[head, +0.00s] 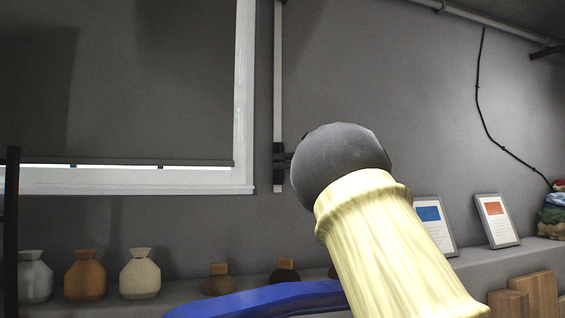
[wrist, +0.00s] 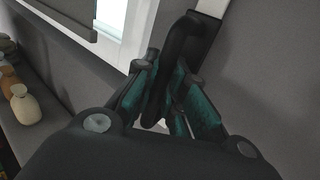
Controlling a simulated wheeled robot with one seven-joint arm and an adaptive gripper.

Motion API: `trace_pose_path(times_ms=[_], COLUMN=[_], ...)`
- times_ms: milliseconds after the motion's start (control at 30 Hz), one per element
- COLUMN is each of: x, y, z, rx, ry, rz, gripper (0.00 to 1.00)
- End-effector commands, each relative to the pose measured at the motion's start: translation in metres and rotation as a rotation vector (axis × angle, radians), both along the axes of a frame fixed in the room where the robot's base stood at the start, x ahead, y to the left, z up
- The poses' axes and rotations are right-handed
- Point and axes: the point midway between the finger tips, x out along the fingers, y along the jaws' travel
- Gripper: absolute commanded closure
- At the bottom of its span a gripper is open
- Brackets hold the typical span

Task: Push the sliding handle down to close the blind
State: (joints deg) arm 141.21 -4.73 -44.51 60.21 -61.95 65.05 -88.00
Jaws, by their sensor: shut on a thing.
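The dark blind (head: 150,90) hangs over most of the window in the head view, with a thin bright strip between its bottom bar and the sill. Its lower corner (wrist: 65,10) also shows in the wrist view. The black sliding handle (head: 279,156) sits low on a white vertical rail (head: 278,70) right of the window. In the wrist view, my gripper (wrist: 170,85) has its teal-padded fingers on both sides of the bar of the handle (wrist: 182,42) and is shut on it. In the head view my own arm hides the gripper.
A ledge below the window holds several vases (head: 85,275), small brown items (head: 219,280) and framed cards (head: 496,220). Wooden blocks (head: 535,292) stand at lower right. A black cable (head: 482,105) hangs on the wall. The wall around the rail is bare.

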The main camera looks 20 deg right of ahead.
Motion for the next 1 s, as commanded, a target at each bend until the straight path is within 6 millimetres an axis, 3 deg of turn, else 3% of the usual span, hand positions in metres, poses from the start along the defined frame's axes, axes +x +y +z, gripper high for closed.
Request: trace_pose_path(times_ms=[200,633,667,767,1000], x=[0.0002,0.0002,0.0002,0.0002,0.0002], y=[-0.0005,-0.0008,-0.0008,-0.0007,-0.0005], z=[-0.0122,-0.0126,-0.0126,-0.0125,-0.0122], rx=[-0.001,-0.001,-0.001,-0.001,0.0], ry=[0.001,0.001,0.001,0.001,0.0], rz=[-0.001,-0.001,-0.001,-0.001,-0.001], gripper=[1.0,1.0,0.84,0.65,0.65])
